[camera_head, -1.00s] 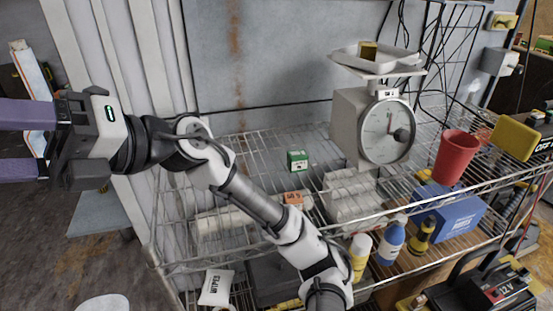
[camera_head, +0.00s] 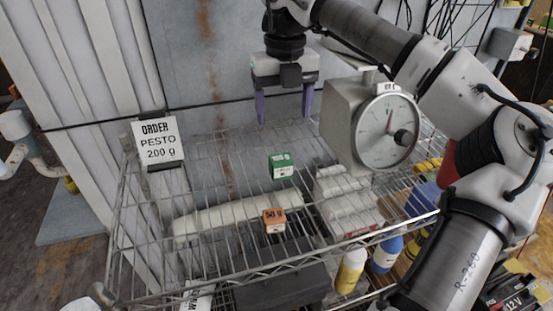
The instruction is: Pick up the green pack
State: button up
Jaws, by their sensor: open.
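The green pack (camera_head: 282,166) is a small green box with a white label, resting on the wire shelf (camera_head: 160,262) left of the scale. My gripper (camera_head: 284,116) points down with its two purple fingers spread wide. It appears above and behind the green pack in the picture, and nothing is between the fingers. The fingertips are apart from the pack.
An orange box (camera_head: 274,220) sits nearer on the shelf. A dial scale (camera_head: 345,125) stands close at the right, partly hidden by my arm. An order card (camera_head: 160,143) reading "PESTO 200 g" is clipped at the left. Several white packages (camera_head: 345,200) lie below.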

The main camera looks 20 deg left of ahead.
jog(key=p, duration=0.1)
send_over(281, 158)
jog(key=f, duration=0.7)
jog(key=shift+s+d, duration=0.1)
jog(key=shift+d, duration=0.15)
jog(key=shift+a+f+p, duration=0.15)
jog(key=shift+f+p, duration=0.45)
jog(key=shift+f, duration=1)
jog(key=shift+a+f+p, duration=0.15)
jog(key=shift+f+p, duration=0.4)
jog(key=shift+f, duration=1.05)
jog(key=c, duration=1.1)
jog(key=shift+w+r, duration=0.1)
jog(key=shift+w, duration=0.1)
